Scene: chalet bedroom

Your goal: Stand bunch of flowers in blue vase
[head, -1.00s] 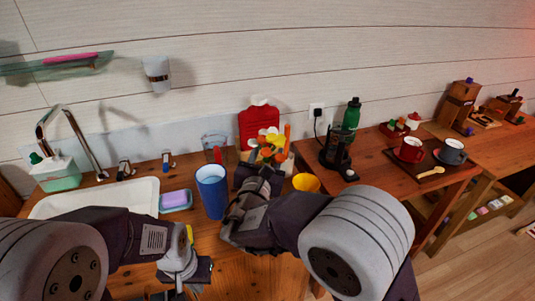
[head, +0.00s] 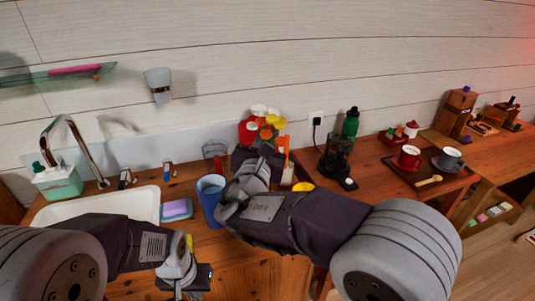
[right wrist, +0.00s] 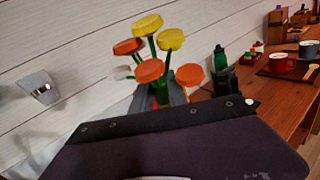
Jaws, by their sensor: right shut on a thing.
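The bunch of flowers (head: 268,125), with orange, yellow and white heads on green stems, is held upright in my right gripper (head: 258,160). The flowers also show in the right wrist view (right wrist: 152,68), above the dark gripper body, which hides their lower stems. The blue vase (head: 211,208) stands upright on the wooden counter, left of and below the flowers; my right wrist partly covers its right side. The flowers are apart from the vase. My left gripper (head: 186,277) is low over the counter, in front of the sink; its jaw opening is unclear.
A white sink (head: 125,202) with a tap and a purple-topped sponge dish (head: 176,209) lie left of the vase. A yellow cup (head: 303,186) is mostly hidden by my right arm. A coffee maker (head: 336,160) stands to the right.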

